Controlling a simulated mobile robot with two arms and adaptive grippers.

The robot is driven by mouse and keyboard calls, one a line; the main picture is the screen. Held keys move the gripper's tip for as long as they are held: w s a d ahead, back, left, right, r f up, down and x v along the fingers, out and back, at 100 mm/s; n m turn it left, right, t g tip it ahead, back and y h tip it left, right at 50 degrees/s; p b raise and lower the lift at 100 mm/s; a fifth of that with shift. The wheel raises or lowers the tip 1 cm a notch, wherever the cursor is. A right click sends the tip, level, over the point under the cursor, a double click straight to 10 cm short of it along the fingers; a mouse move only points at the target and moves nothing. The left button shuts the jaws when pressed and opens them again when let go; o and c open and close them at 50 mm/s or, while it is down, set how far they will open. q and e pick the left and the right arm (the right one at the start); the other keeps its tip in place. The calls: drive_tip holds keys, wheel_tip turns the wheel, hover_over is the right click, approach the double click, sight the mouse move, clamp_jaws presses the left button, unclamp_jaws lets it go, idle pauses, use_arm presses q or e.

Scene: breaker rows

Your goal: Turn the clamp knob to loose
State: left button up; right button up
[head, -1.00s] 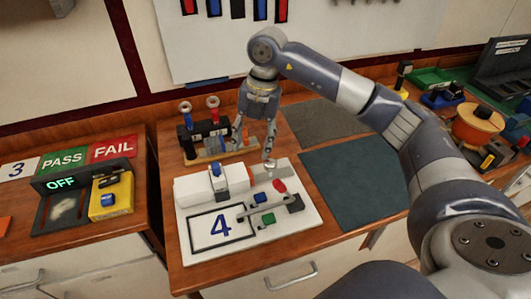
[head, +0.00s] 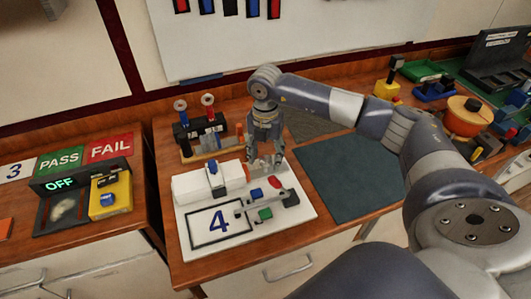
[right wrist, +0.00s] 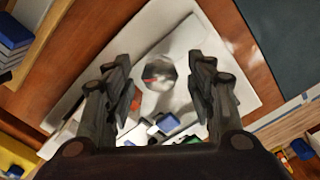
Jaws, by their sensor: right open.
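The clamp knob (right wrist: 160,72) is a round, silvery, faceted knob with a thin red mark pointing left in the right wrist view. It sits on the white board (head: 185,240) marked "4". In the head view I cannot make it out clearly; my right gripper covers that spot. My right gripper (head: 265,163) is open above the back of the board. In the right wrist view its fingers (right wrist: 160,95) stand apart on either side of the knob, and nothing is held. Whether the tips are down at knob height is unclear. My left gripper is not in view.
The board also carries a blue block (head: 257,194), a red piece (head: 274,182), a green block (head: 265,213) and a white housing (head: 195,187). A dark mat (head: 350,180) lies clear at right.

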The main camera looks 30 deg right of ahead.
drive_tip(key=c, duration=1.1)
drive_tip(key=shift+o, duration=0.2)
